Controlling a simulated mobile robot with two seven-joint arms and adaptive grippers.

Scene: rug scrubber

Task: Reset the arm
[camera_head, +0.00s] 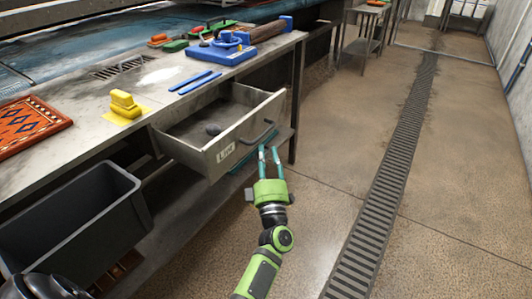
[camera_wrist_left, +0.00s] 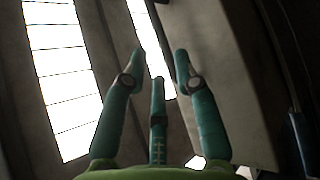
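My left gripper (camera_head: 268,156) is green with teal fingers. Whether a finger touches the drawer front I cannot tell. My right gripper does not show clearly; a dark rounded part sits at the bottom left corner of the head view.
The metal workbench (camera_head: 75,110) carries a patterned rug (camera_head: 27,124), a yellow brush (camera_head: 124,104), blue strips (camera_head: 194,82) and a blue tool (camera_head: 222,48). A dark grey bin (camera_head: 75,225) stands at lower left. The floor right of the drawer is open, with a long drain grate (camera_head: 385,200).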

